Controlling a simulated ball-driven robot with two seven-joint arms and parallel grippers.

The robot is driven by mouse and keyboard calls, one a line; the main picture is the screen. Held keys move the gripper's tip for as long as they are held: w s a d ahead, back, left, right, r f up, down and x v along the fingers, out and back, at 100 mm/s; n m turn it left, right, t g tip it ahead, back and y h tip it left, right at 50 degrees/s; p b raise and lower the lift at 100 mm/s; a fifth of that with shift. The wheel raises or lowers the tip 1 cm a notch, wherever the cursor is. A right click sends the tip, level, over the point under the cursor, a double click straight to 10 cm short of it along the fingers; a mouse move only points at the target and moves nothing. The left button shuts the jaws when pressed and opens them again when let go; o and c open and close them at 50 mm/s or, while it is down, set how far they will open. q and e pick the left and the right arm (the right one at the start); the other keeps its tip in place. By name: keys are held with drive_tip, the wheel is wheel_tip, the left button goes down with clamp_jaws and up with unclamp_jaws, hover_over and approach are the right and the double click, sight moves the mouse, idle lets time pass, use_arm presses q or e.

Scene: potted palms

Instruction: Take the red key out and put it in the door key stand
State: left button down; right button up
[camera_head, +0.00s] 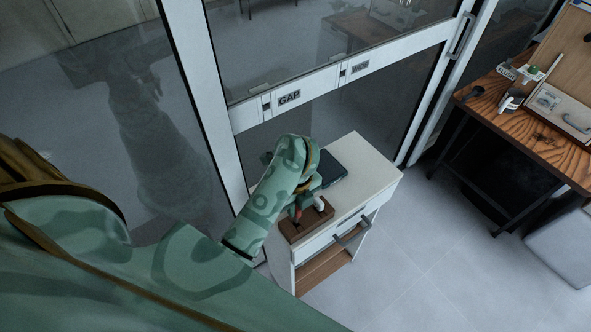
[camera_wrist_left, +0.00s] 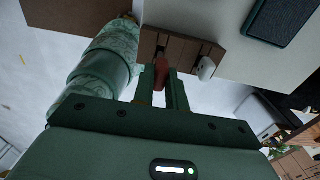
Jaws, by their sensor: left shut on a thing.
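The brown wooden key stand (camera_head: 293,232) sits on the front corner of a small white cabinet (camera_head: 374,178). My left gripper (camera_head: 305,203) is just above the stand, partly hidden behind my own wrist. In the left wrist view, the left gripper (camera_wrist_left: 168,90) is shut on the red key (camera_wrist_left: 161,72), at the slotted side of the key stand (camera_wrist_left: 183,45). The key's far end is at a dark slot; I cannot tell how deep it sits. A white key (camera_wrist_left: 206,68) is in the stand beside it. My right gripper is not in view.
A dark flat object (camera_head: 331,166) lies on the cabinet top behind the stand. A glass door with white frame (camera_head: 240,118) stands close behind the cabinet. A wooden desk (camera_head: 530,123) with small items is at the right. The floor between is clear.

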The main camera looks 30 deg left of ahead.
use_arm(q)
drive_tip(key=shift+d+f+b, duration=0.1)
drive_tip(key=shift+f+b, duration=0.85)
drive_tip(key=shift+f, duration=0.2)
idle(0.4)
